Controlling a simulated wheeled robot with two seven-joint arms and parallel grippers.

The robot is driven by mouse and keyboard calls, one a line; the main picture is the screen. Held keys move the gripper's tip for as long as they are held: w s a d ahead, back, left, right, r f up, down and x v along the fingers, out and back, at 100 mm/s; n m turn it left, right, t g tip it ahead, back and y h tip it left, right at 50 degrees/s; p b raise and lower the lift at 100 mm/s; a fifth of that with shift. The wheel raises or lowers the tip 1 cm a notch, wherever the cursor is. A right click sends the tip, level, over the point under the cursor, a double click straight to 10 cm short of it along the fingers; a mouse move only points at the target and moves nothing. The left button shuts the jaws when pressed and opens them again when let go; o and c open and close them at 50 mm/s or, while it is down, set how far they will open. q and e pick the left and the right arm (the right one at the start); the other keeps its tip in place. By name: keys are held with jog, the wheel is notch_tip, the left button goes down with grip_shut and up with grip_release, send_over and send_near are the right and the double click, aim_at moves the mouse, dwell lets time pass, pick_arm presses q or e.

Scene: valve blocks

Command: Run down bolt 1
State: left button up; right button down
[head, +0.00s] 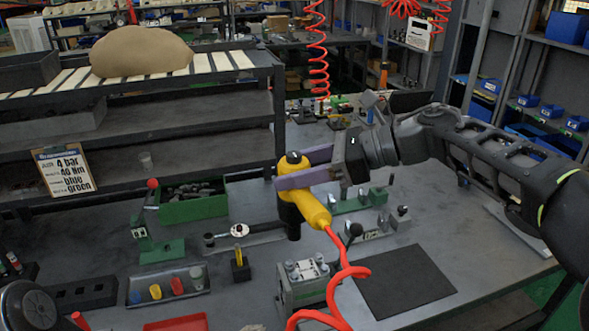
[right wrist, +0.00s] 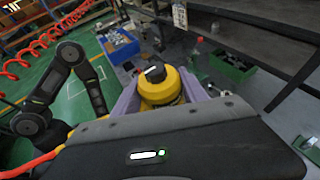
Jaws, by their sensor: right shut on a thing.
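My right gripper (head: 305,169) is shut on a yellow power tool (head: 306,201), with its purple fingers on either side of the tool's upper body. The tool is roughly upright, its black nose (head: 290,215) pointing down. A red coiled hose runs from its handle. The tool's top also shows between the fingers in the right wrist view (right wrist: 160,90). A grey valve block (head: 308,285) with bolt heads on top stands in front of and below the nose, apart from it in the picture. I cannot tell which bolt is bolt 1. My left gripper is not seen.
A sign (head: 64,171) reads "A bar, 40 Nm, blue, green". A torque wrench (head: 240,231) lies left of the tool. A green bin (head: 193,208), a tray of coloured pieces (head: 168,287) and a green fixture (head: 160,250) stand left. A dark mat (head: 405,281) lies bare at right.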

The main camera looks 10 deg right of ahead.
jog(key=shift+f+b, duration=0.95)
jog(key=shift+f, duration=0.15)
jog(key=f, duration=0.1)
jog(key=d+f+b, duration=0.2)
jog(key=shift+w+m+t, duration=0.3)
jog(key=shift+f+b, duration=0.3)
jog(key=shift+b, duration=0.3)
jog(key=shift+a+f, duration=0.1)
jog(key=shift+a, duration=0.2)
jog(key=shift+s+a+r, duration=0.3)
jog(key=shift+a+r, duration=0.15)
jog(key=shift+a, duration=0.35)
jog(key=shift+f+b, duration=0.1)
jog(key=shift+b, duration=0.2)
